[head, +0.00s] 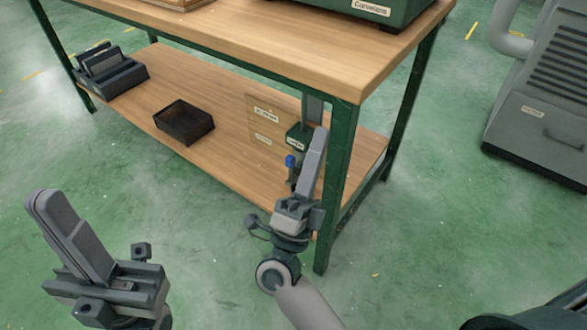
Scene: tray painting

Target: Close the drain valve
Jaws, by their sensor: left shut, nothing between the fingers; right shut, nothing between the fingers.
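A small blue handle (290,161), which looks like the drain valve's, shows under the bench beside a dark green labelled fitting (297,139). The lower part of the valve is partly hidden behind my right gripper, so I cannot tell how it is turned. My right gripper (319,136) is shut and empty, its fingers pointing up just right of the blue handle. I cannot tell whether it touches the fitting. My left gripper (42,196) is shut and empty, over the floor at the lower left, well away from the valve.
The workbench (270,45) has a green leg (340,190) just right of my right gripper. On its lower shelf (225,150) are a dark tray (184,122), a labelled board (262,125) and a dark rack (110,75). A grey machine (540,95) stands at right. The front floor is clear.

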